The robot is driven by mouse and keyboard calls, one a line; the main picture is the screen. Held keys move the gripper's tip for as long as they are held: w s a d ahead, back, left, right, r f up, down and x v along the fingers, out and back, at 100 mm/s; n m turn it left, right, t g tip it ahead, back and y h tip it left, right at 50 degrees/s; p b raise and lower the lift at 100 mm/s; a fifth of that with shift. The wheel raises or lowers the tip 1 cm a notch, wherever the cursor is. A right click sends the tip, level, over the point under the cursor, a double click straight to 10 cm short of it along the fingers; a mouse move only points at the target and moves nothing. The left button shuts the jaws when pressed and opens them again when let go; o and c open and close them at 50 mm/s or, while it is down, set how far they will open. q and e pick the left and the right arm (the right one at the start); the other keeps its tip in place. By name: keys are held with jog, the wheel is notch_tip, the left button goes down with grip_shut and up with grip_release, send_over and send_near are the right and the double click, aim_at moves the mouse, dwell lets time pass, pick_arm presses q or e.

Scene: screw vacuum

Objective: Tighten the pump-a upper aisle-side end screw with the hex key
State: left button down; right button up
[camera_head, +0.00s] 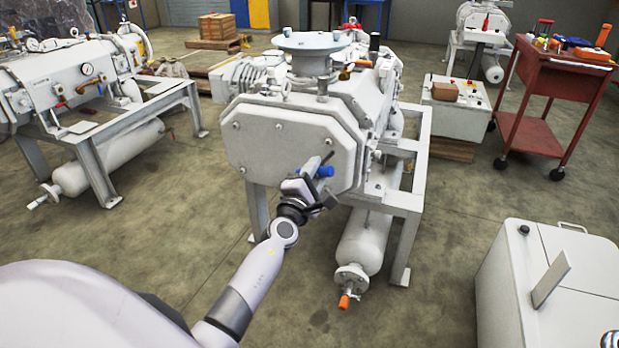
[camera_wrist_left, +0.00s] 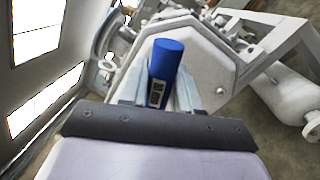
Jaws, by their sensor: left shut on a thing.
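The pump (camera_head: 288,138) stands on a grey frame at mid-picture, with its eight-sided end plate facing me. Small round screw heads show on the plate, one near its upper middle (camera_head: 278,126). My left gripper (camera_head: 318,170) is in front of the plate's lower right part, shut on the blue handle of the hex key (camera_head: 326,172). In the left wrist view the blue handle (camera_wrist_left: 166,70) stands upright between the two fingers. My right gripper is not in view.
A red tool trolley (camera_head: 560,85) stands at the right back. A white cabinet (camera_head: 580,255) stands at the lower right. A second pump unit (camera_head: 75,80) is at the left. A cylinder with an orange-handled valve (camera_head: 345,299) lies under the frame.

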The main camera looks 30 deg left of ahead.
pick_arm(q)
jog(key=shift+s+a+f+n+y, duration=0.15)
jog(key=shift+a+f+n+y, duration=0.35)
jog(key=shift+a+f+y, duration=0.35)
jog(key=shift+a+y, duration=0.25)
jog(key=shift+a, duration=0.1)
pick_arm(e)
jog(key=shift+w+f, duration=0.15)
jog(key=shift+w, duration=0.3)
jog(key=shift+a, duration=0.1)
pick_arm(q)
jog(key=shift+s+d+r, duration=0.1)
jog(key=shift+w+b, duration=0.35)
jog(key=shift+w, duration=0.35)
jog(key=x, duration=0.1)
jog(key=b+x, duration=0.2)
jog(key=x, duration=0.1)
jog(key=shift+w+f, duration=0.15)
jog(key=shift+f, duration=0.25)
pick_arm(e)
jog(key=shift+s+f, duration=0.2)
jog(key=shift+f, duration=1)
pick_arm(q)
jog(key=shift+p, duration=0.35)
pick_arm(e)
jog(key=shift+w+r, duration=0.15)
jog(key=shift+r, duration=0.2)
